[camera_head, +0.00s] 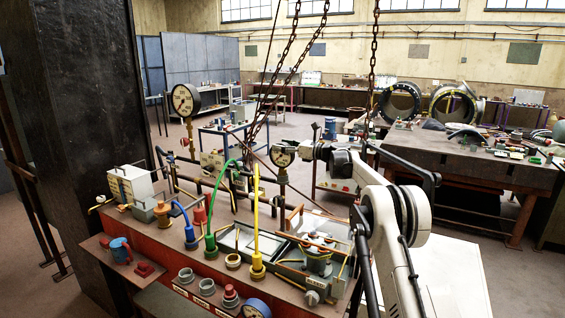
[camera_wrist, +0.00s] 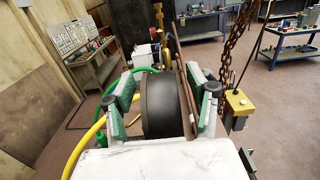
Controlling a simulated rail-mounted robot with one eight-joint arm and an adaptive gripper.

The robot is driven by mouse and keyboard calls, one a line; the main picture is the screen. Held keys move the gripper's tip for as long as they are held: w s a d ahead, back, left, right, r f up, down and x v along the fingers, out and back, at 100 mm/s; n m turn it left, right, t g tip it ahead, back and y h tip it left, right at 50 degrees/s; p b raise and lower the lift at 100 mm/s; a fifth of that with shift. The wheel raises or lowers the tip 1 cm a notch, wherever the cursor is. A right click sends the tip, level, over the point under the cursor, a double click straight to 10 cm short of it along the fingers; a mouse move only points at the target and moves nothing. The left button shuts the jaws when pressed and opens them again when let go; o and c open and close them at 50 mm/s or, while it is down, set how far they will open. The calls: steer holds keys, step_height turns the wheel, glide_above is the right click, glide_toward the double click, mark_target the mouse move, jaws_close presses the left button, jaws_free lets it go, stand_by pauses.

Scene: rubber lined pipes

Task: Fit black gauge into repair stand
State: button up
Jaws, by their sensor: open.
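A round gauge (camera_head: 283,153) with a pale face sits on top of an upright pipe fitting in the middle of the head view. In the wrist view its thick black body (camera_wrist: 160,108) fills the space between my fingers. My gripper (camera_head: 298,151) is open, at the gauge from the right, with one green-padded finger (camera_wrist: 163,88) on each side of it in the wrist view. I cannot tell whether the pads touch it. A larger black-rimmed gauge (camera_head: 186,100) stands upright at the left. I cannot tell which fitting is the repair stand.
The red bench (camera_head: 170,255) holds a green hose (camera_head: 210,240), a yellow hose (camera_head: 257,262), a blue hose and an open tray of parts (camera_head: 318,262). Rusty chains (camera_head: 372,70) hang close to my arm. A yellow box (camera_wrist: 238,103) hangs right of my gripper.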

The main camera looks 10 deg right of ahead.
steer(key=shift+c, duration=0.3)
jaws_close()
stand_by(0.3)
